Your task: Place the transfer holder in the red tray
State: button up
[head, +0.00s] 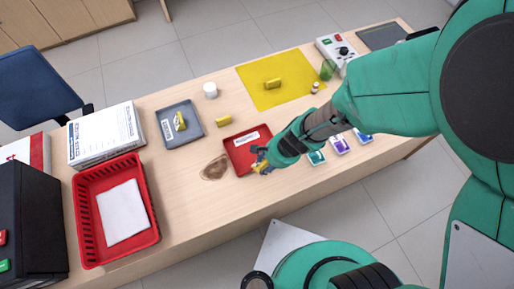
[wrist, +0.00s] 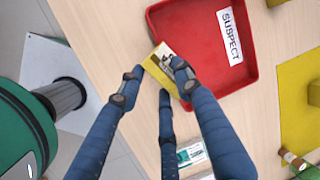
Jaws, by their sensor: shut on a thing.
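My gripper (head: 262,160) is shut on a yellow holder with a dark-and-white printed face, which I take to be the transfer holder (head: 264,169). In the wrist view the holder (wrist: 160,64) sits between my blue fingers (wrist: 158,74) and overlaps the near edge of the red tray. The red tray (head: 238,157) has a white label, reading SUSPECT in the wrist view (wrist: 205,75). The tray's floor looks empty apart from the label. I cannot tell whether the holder touches the rim. My gripper hides part of the tray in the head view.
A grey tray (head: 193,139) holds another yellow item (head: 180,121). A yellow block (head: 223,121) lies between the trays, and another (head: 273,84) on the yellow mat (head: 290,97). Small cards (head: 339,146) lie right of the red tray. A red basket (head: 151,237) stands left.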

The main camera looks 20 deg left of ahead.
jog(key=w+a, duration=0.4)
jog(key=w+a+f, duration=0.1)
jog(key=w+a, duration=0.1)
jog(key=shift+w, duration=0.25)
dwell(0.3)
jog(key=shift+f+b, duration=0.8)
jog(key=shift+f, duration=0.9)
jog(key=shift+f, duration=0.15)
jog(key=o, duration=1.2)
jog(key=shift+r, duration=0.2)
jog(key=p+v, duration=0.4)
jog(key=v, duration=0.8)
